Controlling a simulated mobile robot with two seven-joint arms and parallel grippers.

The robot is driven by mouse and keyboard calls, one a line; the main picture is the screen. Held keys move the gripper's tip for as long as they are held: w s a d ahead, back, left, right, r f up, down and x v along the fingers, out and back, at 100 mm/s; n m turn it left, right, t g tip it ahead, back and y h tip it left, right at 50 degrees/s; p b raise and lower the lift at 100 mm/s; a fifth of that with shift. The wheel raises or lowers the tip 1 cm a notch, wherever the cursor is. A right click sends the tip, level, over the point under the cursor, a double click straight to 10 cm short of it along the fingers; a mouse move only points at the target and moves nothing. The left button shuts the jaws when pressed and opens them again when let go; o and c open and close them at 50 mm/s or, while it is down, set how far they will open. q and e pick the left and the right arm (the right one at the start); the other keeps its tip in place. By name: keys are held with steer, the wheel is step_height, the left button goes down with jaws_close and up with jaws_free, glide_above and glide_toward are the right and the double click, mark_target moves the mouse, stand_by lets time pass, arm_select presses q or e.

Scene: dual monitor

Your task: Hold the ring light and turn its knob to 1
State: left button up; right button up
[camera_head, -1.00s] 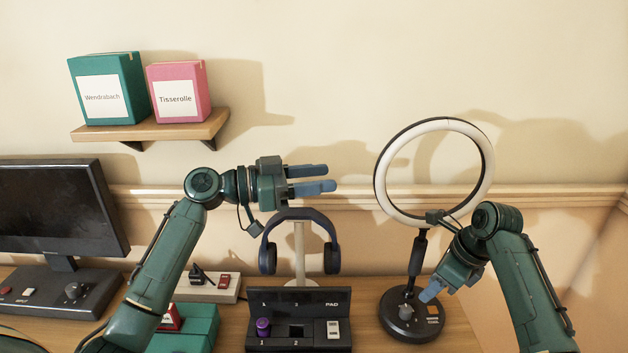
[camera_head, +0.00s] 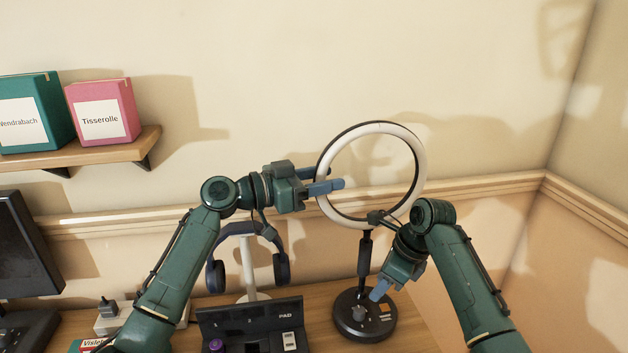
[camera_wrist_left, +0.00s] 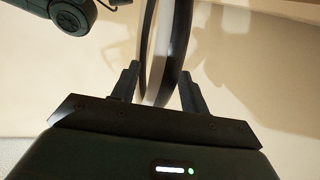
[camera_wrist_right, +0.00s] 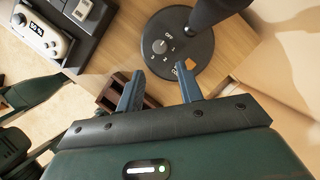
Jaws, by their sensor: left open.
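The ring light (camera_head: 419,165) stands upright on a round dark base (camera_head: 345,327), its ring at the top of a dark stem. My left gripper (camera_head: 328,179) is at the ring's left side, open. In the left wrist view the ring's band (camera_wrist_left: 163,60) runs between the parted fingers (camera_wrist_left: 160,85). My right gripper (camera_head: 381,284) is above the base at its right side. The right wrist view shows its fingers (camera_wrist_right: 161,92) apart and empty, with the knob (camera_wrist_right: 160,46) beyond them, beside the marks OFF, 1, 2 and 3. The knob's pointer is too small to read.
Headphones (camera_head: 216,272) hang on a stand left of the ring light. A black pad box (camera_head: 252,314) is in front of them. A monitor (camera_head: 28,245) is at the far left. Boxes, one pink (camera_head: 105,112), sit on a wall shelf (camera_head: 110,153). The wall is close behind the ring.

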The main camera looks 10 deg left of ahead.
arm_select(q)
steer(key=shift+c, duration=0.2)
jaws_close()
stand_by(0.6)
